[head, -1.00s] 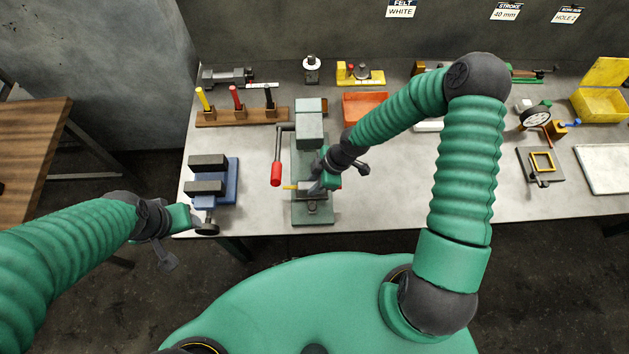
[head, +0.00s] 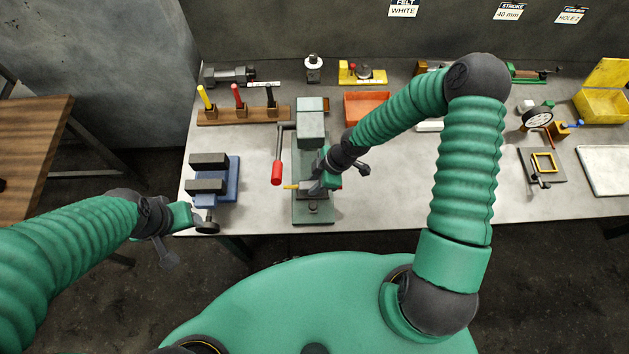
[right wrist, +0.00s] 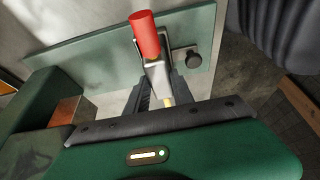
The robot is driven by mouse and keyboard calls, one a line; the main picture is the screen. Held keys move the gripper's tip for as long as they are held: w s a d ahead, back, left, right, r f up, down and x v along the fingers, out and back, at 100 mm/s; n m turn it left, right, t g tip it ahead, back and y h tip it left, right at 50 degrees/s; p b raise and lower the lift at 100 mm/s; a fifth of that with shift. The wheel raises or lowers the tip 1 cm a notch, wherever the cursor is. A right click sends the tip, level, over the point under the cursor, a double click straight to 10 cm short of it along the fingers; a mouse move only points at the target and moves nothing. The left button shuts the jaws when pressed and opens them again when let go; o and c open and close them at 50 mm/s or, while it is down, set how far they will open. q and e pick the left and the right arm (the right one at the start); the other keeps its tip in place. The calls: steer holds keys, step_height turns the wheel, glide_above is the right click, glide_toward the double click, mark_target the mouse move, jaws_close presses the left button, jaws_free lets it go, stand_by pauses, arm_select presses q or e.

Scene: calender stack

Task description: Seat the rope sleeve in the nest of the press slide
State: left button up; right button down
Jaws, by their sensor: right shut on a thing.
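The press (head: 311,125) stands on the bench in the head view, a grey-green block on a green base, with a red-handled lever (head: 277,172) at its left side. My right gripper (head: 314,186) is low at the front of the press, over its base. It is shut on a thin yellow piece, seemingly the rope sleeve (head: 291,187), whose end sticks out to the left.
A blue vise (head: 226,183) stands left of the press, close to my left gripper. A gauge stand (head: 540,120) is at the right.

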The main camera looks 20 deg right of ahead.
steer(key=shift+f+b, duration=0.55)
steer(key=shift+f, duration=0.25)
steer(key=c, duration=1)
jaws_free()
steer(key=shift+r, duration=0.1)
steer(key=v, duration=1.6)
steer(key=shift+d+r+p, duration=0.25)
steer(key=shift+p, duration=0.15)
steer(key=shift+s, duration=0.15)
